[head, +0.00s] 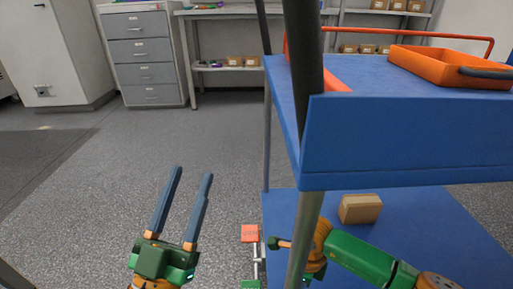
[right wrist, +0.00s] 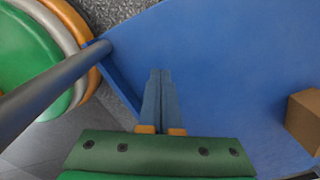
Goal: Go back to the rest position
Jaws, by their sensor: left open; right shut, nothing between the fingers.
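My left gripper (head: 193,172) is open and empty, with its two blue-grey fingers pointing up and forward over the bare floor, left of the blue cart. My right arm reaches in from the lower right of the head view, by the cart's lower shelf (head: 430,215); its fingers are not clear there. In the right wrist view my right gripper (right wrist: 160,72) is shut, its fingers together with nothing between them. They show against the blue shelf surface (right wrist: 210,50). I cannot tell how far above the shelf they are.
A grey cart post (head: 303,100) stands close beside my right arm. A cardboard box (head: 360,208) sits on the lower shelf, also at the right edge of the wrist view (right wrist: 306,122). An orange tray (head: 440,66) is on the upper shelf. Floor at left is clear, before a drawer cabinet (head: 146,60).

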